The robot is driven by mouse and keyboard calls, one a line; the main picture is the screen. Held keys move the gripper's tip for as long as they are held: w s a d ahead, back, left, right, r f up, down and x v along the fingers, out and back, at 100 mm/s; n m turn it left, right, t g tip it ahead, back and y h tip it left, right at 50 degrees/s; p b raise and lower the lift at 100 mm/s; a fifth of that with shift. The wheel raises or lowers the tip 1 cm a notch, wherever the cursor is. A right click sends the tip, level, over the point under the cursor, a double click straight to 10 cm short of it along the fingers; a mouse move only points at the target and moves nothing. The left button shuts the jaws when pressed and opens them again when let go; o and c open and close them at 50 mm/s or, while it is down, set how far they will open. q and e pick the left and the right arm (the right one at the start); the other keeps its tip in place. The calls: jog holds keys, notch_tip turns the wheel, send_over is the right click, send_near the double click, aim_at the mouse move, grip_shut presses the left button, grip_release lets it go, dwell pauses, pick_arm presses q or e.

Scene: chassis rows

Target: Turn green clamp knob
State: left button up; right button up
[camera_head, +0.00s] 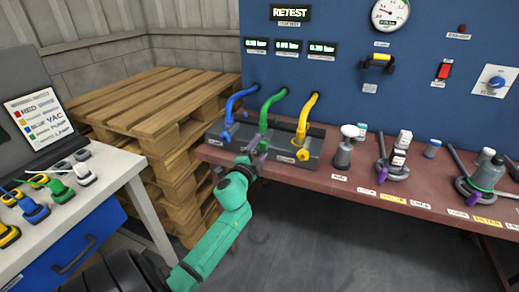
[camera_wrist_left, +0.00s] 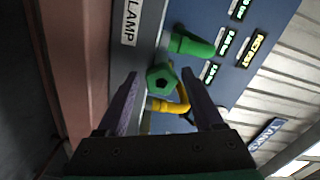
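The green hose (camera_head: 268,107) drops from the blue panel into a dark grey clamp block (camera_head: 318,154) on the brown bench, between a blue hose (camera_head: 238,98) and a yellow hose (camera_head: 307,113). In the head view my left gripper (camera_head: 254,152) is at the front of the block and hides the green knob. My right gripper is not in view.
A yellow knob (camera_head: 303,154) stands to the right on the same block. Wooden pallets (camera_head: 150,105) are stacked to the left. White canisters and hose fittings stand on the bench (camera_head: 330,185) further right. A white table (camera_head: 80,215) with coloured connectors is at the left.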

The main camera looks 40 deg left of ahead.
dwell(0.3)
pick_arm(q)
jog(key=b+v, duration=0.1)
jog(key=v, duration=1.3)
jog(key=shift+s, duration=0.3)
jog(key=shift+d, duration=0.15)
jog(key=s+d+f+n+g+h+p, duration=0.1)
jog(key=d+f+n+g+p, duration=0.1)
jog(key=f, duration=0.8)
jog(key=s+d+f+n+g+h+p, duration=0.1)
jog(key=s+d+f+g+h, duration=0.15)
jog(key=f, duration=0.75)
jog(key=d+f+n+g+p, duration=0.1)
jog(key=f+n+g+p, duration=0.15)
jog(key=f, duration=0.75)
jog(key=s+d+f+g+p, duration=0.1)
jog(key=s+d+f+g, duration=0.1)
jog(key=s+f, duration=0.4)
jog(key=s+d+f+n+g+h, duration=0.1)
jog(key=s+f+g, duration=0.3)
jog(key=s, duration=0.7)
jog(key=s+d+f+n+g+h+p, duration=0.1)
jog(key=s+d+f+g, duration=0.2)
jog(key=s+f, duration=0.4)
jog(key=s+d, duration=0.1)
jog(key=s, duration=0.1)
jog(key=shift+s+f+p, duration=0.3)
jog(key=shift+p, duration=0.05)
